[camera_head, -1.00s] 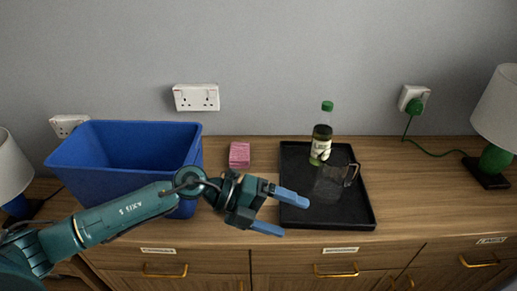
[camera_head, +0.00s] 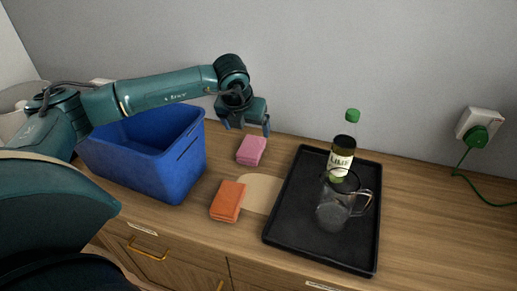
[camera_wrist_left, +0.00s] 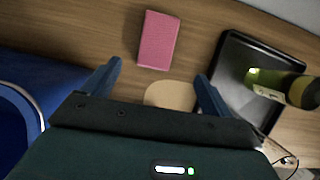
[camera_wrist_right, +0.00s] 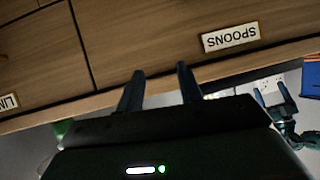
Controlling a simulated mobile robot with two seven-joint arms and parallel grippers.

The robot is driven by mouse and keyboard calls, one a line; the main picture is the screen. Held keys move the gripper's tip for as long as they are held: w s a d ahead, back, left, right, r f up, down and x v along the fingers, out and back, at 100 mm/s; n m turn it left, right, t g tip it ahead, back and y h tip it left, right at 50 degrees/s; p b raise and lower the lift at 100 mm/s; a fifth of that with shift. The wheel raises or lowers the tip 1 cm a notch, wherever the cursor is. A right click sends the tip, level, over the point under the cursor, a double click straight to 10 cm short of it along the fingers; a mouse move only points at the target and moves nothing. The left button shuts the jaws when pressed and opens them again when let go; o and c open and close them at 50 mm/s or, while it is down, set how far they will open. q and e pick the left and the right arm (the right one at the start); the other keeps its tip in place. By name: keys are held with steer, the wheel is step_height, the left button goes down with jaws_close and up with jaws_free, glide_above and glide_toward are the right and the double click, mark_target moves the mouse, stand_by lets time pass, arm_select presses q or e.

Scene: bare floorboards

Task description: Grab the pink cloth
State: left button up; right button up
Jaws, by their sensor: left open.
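The folded pink cloth (camera_head: 251,151) lies on the wooden top between the blue bin and the black tray. It also shows in the left wrist view (camera_wrist_left: 158,40), just beyond the fingertips. My left gripper (camera_head: 253,129) is open and empty, pointing down above and slightly behind the cloth in the head view. In the left wrist view (camera_wrist_left: 159,72) its fingers are apart, with the cloth ahead of the gap. My right gripper (camera_wrist_right: 160,71) has its fingers apart with nothing between them, facing drawer fronts. It is not in the head view.
A blue bin (camera_head: 150,165) stands left of the cloth. An orange folded cloth (camera_head: 228,201) and a pale round mat (camera_head: 262,194) lie in front. A black tray (camera_head: 290,225) at right holds a bottle (camera_head: 342,158) and a glass jug (camera_head: 333,213).

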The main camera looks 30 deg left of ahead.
arm_select(q)
glide_above(250, 148)
steer(key=s+d, duration=0.1)
steer(key=s, duration=0.1)
step_height(250, 148, down, 6)
steer(key=shift+w+f, duration=0.1)
steer(key=shift+p+x, duration=0.55)
steer(key=shift+x, duration=2.1)
steer(key=shift+a, duration=0.15)
steer(key=shift+c, duration=0.3)
steer(key=c, duration=1)
